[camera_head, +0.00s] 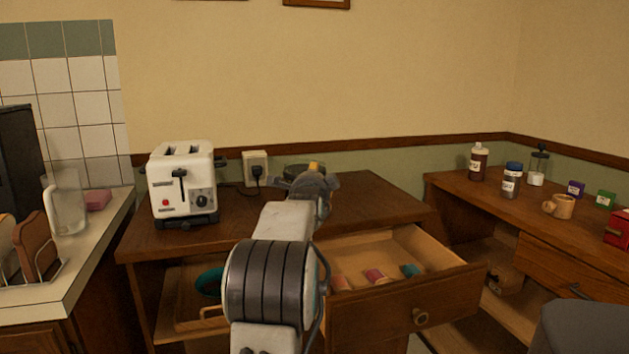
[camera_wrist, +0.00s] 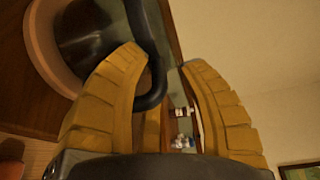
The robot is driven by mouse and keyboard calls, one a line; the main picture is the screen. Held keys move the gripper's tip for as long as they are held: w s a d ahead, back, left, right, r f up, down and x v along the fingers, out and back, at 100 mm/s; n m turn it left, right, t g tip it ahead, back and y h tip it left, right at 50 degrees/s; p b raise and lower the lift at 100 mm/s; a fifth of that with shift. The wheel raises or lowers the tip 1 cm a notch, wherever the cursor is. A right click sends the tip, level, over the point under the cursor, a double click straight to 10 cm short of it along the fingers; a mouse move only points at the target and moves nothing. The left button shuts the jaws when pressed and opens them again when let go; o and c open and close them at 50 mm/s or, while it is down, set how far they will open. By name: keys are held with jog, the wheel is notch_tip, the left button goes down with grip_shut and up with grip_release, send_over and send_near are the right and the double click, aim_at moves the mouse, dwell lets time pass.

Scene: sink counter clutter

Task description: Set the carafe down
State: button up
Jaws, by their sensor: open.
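The carafe (camera_wrist: 85,25) shows in the wrist view as a dark, glassy body at the upper left. Its black handle (camera_wrist: 152,90) curves down between the yellow fingers of my gripper (camera_wrist: 165,58). The fingers are spread apart, with the handle close to the left one; I cannot tell whether they touch. A round tan-pink rim (camera_wrist: 42,45) shows around the carafe's lower side, over brown wood. In the head view my gripper is over the wooden cabinet top (camera_head: 370,195), mostly hidden by my arm. A dark round shape (camera_head: 298,171) shows just behind it, probably part of the carafe.
A white toaster (camera_head: 181,182) stands left on the same cabinet top. Below, an open drawer (camera_head: 400,300) holds several small spools. A glass pitcher (camera_head: 68,205) stands on the left counter. Bottles and small boxes stand on the right desk (camera_head: 500,200). The cabinet top's right part is clear.

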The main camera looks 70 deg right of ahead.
jog(key=shift+a, duration=0.1)
jog(key=v, duration=1.1)
jog(key=shift+a+b, duration=0.35)
jog(key=shift+b, duration=0.1)
jog(key=shift+s, duration=0.1)
